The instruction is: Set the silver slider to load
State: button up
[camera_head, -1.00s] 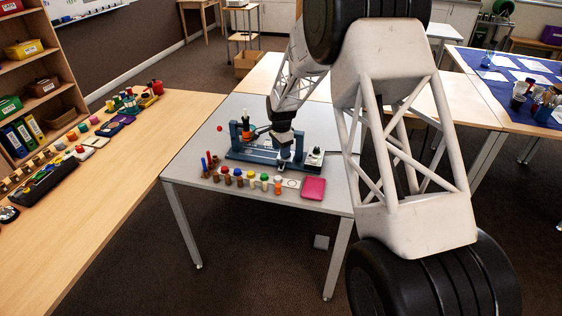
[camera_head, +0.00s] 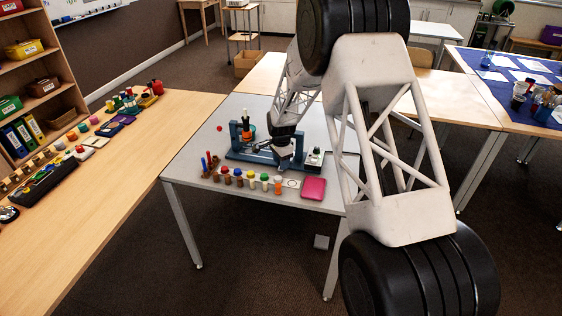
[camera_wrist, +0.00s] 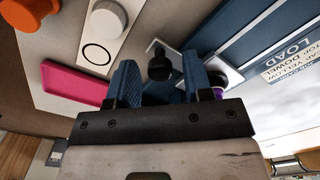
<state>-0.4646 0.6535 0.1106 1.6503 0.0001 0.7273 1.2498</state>
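In the wrist view my gripper (camera_wrist: 160,82) has two blue fingers, spread apart. A black round knob (camera_wrist: 159,66) stands on a small silver plate between and just beyond the fingertips; I cannot tell whether either finger touches it. This seems to be the silver slider. In the head view my gripper (camera_head: 284,160) is low over the right part of the blue fixture (camera_head: 240,157). The slider cannot be made out clearly there.
A pink pad (camera_head: 313,188) lies on the grey table (camera_head: 190,150) right of a row of coloured-top dowels (camera_head: 251,181). A small box with a dark top (camera_head: 315,157) stands right of the gripper. An upright blue frame stands at its left.

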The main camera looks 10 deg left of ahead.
grip_shut()
jog(key=a, duration=0.8)
jog(key=shift+a, duration=0.25)
jog(key=shift+o, duration=0.8)
grip_release()
jog(key=shift+r, duration=0.1)
notch_tip(320, 180, up, 8)
